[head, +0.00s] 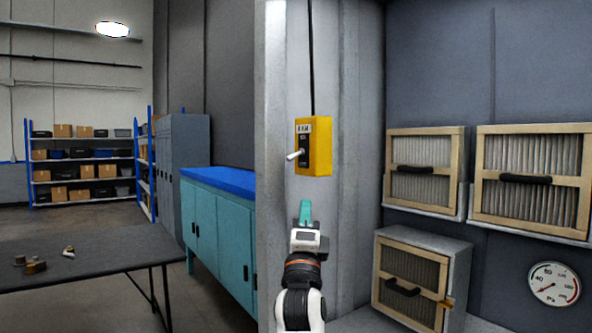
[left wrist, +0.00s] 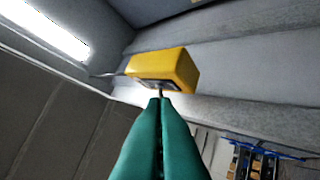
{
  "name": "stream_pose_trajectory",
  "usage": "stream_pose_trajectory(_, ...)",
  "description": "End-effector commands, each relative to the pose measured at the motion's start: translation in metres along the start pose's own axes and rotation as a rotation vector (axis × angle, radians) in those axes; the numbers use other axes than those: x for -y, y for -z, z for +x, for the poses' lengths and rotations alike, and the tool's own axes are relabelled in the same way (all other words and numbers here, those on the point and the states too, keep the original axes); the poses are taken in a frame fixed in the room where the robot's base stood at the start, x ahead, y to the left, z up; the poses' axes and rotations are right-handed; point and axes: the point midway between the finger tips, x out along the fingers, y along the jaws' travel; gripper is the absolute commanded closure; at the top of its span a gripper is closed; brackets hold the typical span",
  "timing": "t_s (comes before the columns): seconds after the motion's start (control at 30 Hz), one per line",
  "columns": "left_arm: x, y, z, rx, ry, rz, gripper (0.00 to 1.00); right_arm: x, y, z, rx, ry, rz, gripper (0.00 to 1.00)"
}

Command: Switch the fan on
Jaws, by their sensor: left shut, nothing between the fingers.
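A yellow switch box (head: 317,147) is mounted on the grey wall panel in the middle of the head view. A dark plate with a label is on its front, and a white lever (head: 294,156) sticks out to the left. My left gripper (head: 305,211) is below the box, pointing up, with its teal fingers shut and empty. In the left wrist view, the closed fingers (left wrist: 159,105) point at the yellow box (left wrist: 168,66); a small part of the lever shows just beyond the tips. I cannot tell whether they touch. My right gripper is not in view.
Framed filters with black handles (head: 424,168) and a pressure gauge (head: 554,284) are on the right. A dark table (head: 95,250) with small parts stands at left, before a teal cabinet (head: 222,228) and shelves (head: 85,163). A cable runs up from the box.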

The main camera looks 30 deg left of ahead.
Motion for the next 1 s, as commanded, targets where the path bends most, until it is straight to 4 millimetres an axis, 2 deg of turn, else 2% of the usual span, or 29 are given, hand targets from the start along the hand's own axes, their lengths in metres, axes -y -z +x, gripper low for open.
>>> stream_pose_trajectory(0.3, -0.005, 0.001, 0.07, -0.001, -0.001, -0.001, 1.0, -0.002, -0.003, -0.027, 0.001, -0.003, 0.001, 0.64)
stream_pose_trajectory(0.43, -0.004, 0.001, 0.095, -0.001, 0.0, -0.001, 1.0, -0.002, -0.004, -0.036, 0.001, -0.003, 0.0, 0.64)
stream_pose_trajectory(0.53, -0.003, 0.015, 0.104, -0.002, -0.001, 0.003, 1.0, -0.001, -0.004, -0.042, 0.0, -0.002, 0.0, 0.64)
stream_pose_trajectory(0.7, -0.001, 0.026, 0.114, -0.001, 0.0, 0.001, 1.0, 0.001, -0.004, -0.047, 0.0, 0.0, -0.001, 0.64)
stream_pose_trajectory(1.0, 0.0, 0.029, 0.116, 0.0, 0.0, -0.001, 1.0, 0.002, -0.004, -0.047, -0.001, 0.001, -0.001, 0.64)
